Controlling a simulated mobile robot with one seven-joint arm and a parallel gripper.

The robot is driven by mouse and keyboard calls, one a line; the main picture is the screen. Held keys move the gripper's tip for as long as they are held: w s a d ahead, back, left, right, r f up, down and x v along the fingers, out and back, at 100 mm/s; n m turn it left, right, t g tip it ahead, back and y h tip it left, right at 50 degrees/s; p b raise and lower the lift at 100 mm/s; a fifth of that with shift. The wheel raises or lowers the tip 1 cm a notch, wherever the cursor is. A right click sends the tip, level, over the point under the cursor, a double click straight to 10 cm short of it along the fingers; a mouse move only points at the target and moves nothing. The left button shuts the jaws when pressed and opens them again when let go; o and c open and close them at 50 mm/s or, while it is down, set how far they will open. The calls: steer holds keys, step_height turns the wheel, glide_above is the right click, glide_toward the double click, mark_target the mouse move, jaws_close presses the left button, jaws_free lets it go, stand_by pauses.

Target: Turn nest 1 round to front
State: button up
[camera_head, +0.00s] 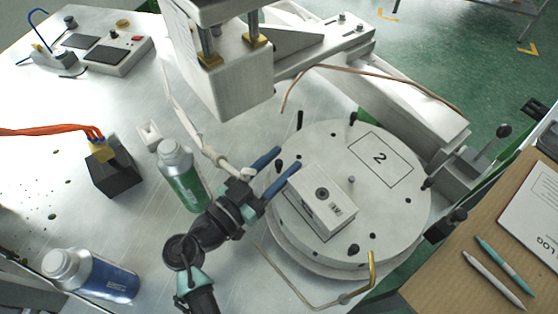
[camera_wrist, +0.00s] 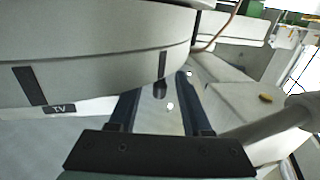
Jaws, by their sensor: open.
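The round grey turntable (camera_head: 405,215) carries an outlined nest marked 2 (camera_head: 380,158) on its far right part. A pale metal block (camera_head: 321,200) with a dark round hole on top sits on another outlined nest at its left; no number 1 is readable. Several black pegs stand around the rim. My gripper (camera_head: 285,160) is open at the turntable's left edge, its blue fingers on either side of a black peg (camera_head: 279,166). In the wrist view, my gripper (camera_wrist: 159,84) is beside the turntable's side wall (camera_wrist: 90,55), with a dark peg (camera_wrist: 160,90) between the fingers; contact is unclear.
The press head (camera_head: 225,75) overhangs behind the turntable. A bent copper-coloured tube (camera_head: 375,73) and a brass-tipped rod (camera_head: 371,270) lie near the rim. A green-labelled bottle (camera_head: 183,178) stands close left of my arm, a blue-labelled bottle (camera_head: 90,273) nearer.

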jaws_close()
stand_by(1.3)
